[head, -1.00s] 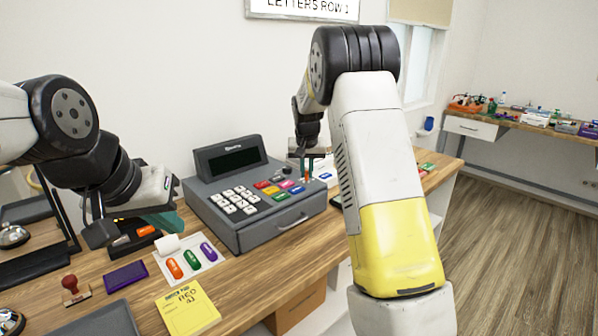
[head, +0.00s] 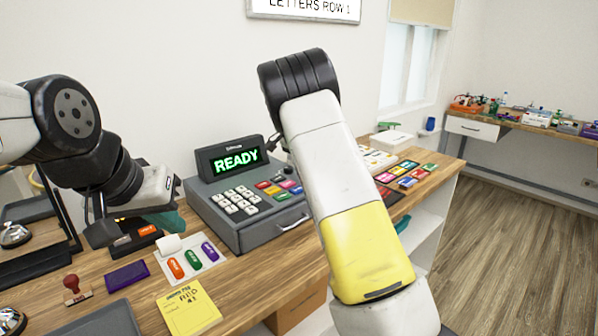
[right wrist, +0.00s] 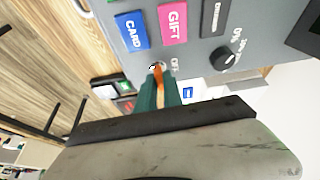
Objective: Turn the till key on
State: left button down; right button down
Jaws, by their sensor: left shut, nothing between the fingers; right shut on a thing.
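The grey till (head: 262,236) stands on the wooden counter, and its display (head: 236,159) is lit with green READY. In the right wrist view, the orange till key (right wrist: 158,76) is at the round lock beside a partly hidden OFF label on the till panel (right wrist: 190,58). My right gripper (right wrist: 159,92) is shut on this key, with its teal fingers on both sides. The lock and right gripper are hidden behind my right arm in the head view. My left gripper (head: 168,221) is shut and empty, left of the till above the counter.
A black dial (right wrist: 223,60) and coloured buttons, including pink GIFT (right wrist: 173,23), lie close to the key. Colour pills on a white card (head: 188,266), a yellow pad (head: 188,312) and a stamp (head: 74,290) lie in front. Coloured cards (head: 405,175) are to the right.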

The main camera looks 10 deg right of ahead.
jog(key=shift+m, duration=0.3)
jog(key=c, duration=1.5)
grip_release()
jog(key=shift+r, duration=0.1)
jog(key=v, duration=0.7)
jog(key=shift+a+r, duration=0.15)
jog(key=shift+r, duration=0.15)
